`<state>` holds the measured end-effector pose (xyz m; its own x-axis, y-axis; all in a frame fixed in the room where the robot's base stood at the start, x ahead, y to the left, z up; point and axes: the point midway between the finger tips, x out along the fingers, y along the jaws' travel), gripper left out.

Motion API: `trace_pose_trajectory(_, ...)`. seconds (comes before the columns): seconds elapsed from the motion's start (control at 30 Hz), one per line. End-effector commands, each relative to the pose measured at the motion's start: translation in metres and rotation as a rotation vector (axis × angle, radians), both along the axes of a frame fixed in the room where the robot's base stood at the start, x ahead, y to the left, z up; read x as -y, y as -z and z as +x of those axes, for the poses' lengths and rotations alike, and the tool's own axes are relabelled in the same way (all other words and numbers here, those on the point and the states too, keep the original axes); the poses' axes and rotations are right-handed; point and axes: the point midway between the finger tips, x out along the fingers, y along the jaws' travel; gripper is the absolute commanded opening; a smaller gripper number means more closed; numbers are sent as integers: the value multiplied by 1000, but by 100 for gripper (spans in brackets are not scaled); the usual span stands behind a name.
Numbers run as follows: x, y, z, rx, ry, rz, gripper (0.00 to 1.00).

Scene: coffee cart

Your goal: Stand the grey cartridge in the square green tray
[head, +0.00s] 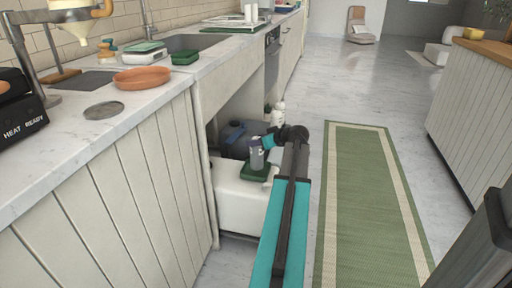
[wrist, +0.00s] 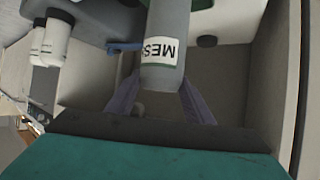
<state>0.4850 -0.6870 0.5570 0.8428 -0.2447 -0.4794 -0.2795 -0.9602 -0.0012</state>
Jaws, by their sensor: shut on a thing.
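The grey cartridge (head: 257,158) is an upright cylinder in the head view, over the dark green square tray (head: 247,175). Its lower end appears at the tray; I cannot tell whether it touches. In the wrist view the cartridge (wrist: 165,75) shows large, with a white label reading "MES". My gripper (head: 257,143) is shut on the cartridge near its top. In the wrist view its purple-grey fingers (wrist: 160,100) lie on either side of it. A strip of the green tray (wrist: 203,5) shows at the top edge there, partly hidden by the cartridge.
The tray sits on a white box (head: 240,205) under the counter. A dark blue container (head: 233,137) and white bottles (head: 278,115) stand behind. The counter (head: 135,120) overhangs at left. A green rug (head: 370,195) lies on open floor at right.

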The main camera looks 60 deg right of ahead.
Motion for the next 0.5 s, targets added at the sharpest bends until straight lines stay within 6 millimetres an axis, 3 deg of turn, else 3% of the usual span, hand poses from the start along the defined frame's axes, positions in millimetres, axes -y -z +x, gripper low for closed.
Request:
trace_pose_trajectory(0.17,7,2,12,1,-2,-2,0)
trace_pose_trajectory(0.3,6,21,11,1,0,1,0)
trace_pose_trajectory(0.5,6,35,11,2,0,-1,0)
